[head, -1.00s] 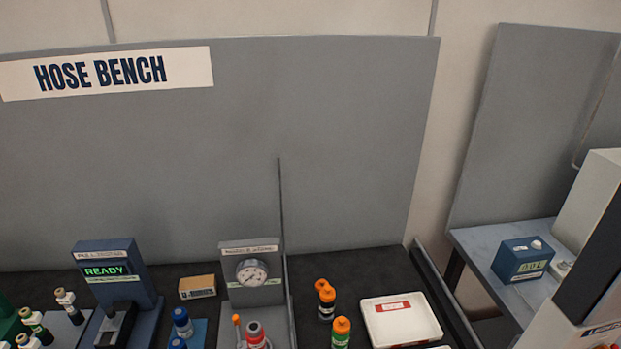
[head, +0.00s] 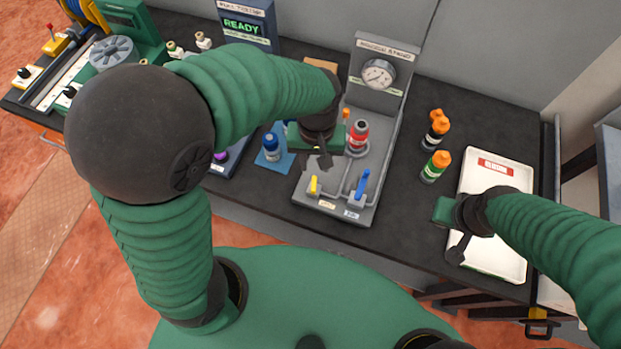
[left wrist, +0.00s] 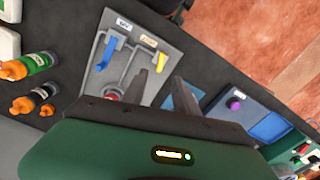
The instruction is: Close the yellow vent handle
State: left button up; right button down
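The yellow vent handle (head: 313,186) stands at the left front of a grey gauge stand (head: 327,205), beside a blue handle (head: 362,184). Both handles also show in the left wrist view, yellow (left wrist: 149,41) and blue (left wrist: 108,52). My left gripper (head: 320,162) hangs over the stand, just behind and above the yellow handle, apart from it. In the left wrist view its fingers (left wrist: 159,78) are spread with nothing between them. My right gripper (head: 457,240) is over the white tray at the right; its finger gap is not clear.
A blue bottle (head: 271,147) is to the left. Orange-capped bottles (head: 435,166) and a white tray (head: 512,170) are to the right. Dark bench top between stand and bottles is clear.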

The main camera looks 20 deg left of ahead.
aim_at(313, 183)
pick_arm(q)
jog(key=f, duration=0.7)
jog(key=a+f, duration=0.1)
jog(key=f, duration=0.3)
jog(key=shift+w+f, duration=0.25)
jog(key=shift+w, duration=0.1)
jog(key=shift+s+f, duration=0.1)
jog(key=shift+f, duration=0.05)
jog(key=shift+d, duration=0.35)
jog(key=shift+c, duration=0.3)
jog(key=shift+d, duration=0.1)
jog(key=shift+c, duration=1.2)
grip_shut()
jog(key=shift+a, duration=0.25)
